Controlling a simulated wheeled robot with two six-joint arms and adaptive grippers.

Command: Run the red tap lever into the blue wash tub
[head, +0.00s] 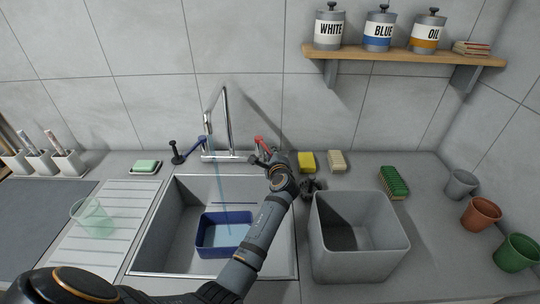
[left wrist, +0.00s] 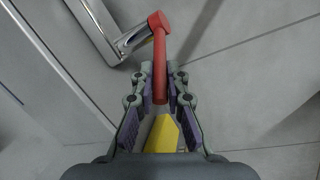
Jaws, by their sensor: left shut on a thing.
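The red tap lever (head: 262,141) sticks up at the right of the chrome tap (head: 226,125). In the left wrist view the red lever (left wrist: 160,55) runs down between the fingers. My left gripper (head: 262,156) is shut on it, also seen in the left wrist view (left wrist: 160,82). The blue wash tub (head: 205,240) stands in the sink (head: 170,250), partly behind my left arm. A thin bluish stream (head: 216,175) falls from the spout into the tub, where pale blue water shows. My right gripper is out of view.
A blue lever (head: 191,151) is at the tap's left. A grey bin (head: 360,262) stands right of the sink. A clear cup (head: 91,218) stands on the drainer.

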